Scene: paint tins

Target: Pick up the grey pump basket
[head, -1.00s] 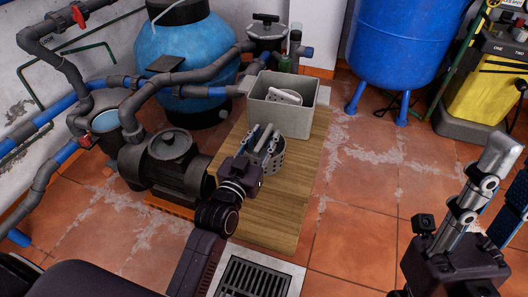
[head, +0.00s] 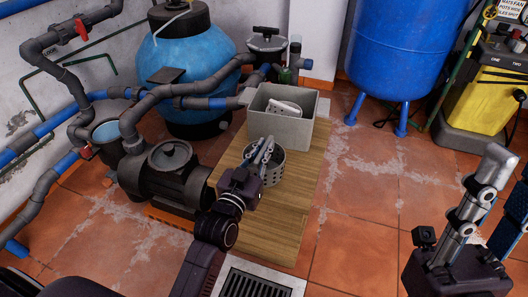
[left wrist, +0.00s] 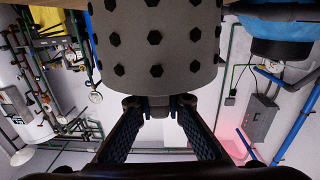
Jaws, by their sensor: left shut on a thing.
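The grey pump basket (head: 270,166), a round cup with dark holes, is upright on the wooden board (head: 283,222). My left gripper (head: 265,150) is shut on it at the rim. In the left wrist view the basket (left wrist: 155,45) fills the top middle, and my left fingers (left wrist: 160,106) meet at its rim. The fingers hide part of its opening. My right gripper (head: 508,172) stands at the right edge, partly cut off, with its fingers apart and nothing seen between them.
A grey bin (head: 280,130) with a white object inside stands just behind the basket. A black pump (head: 165,177) with pipes is to the left. A floor drain (head: 252,283) is in front. The tiled floor right of the board is clear.

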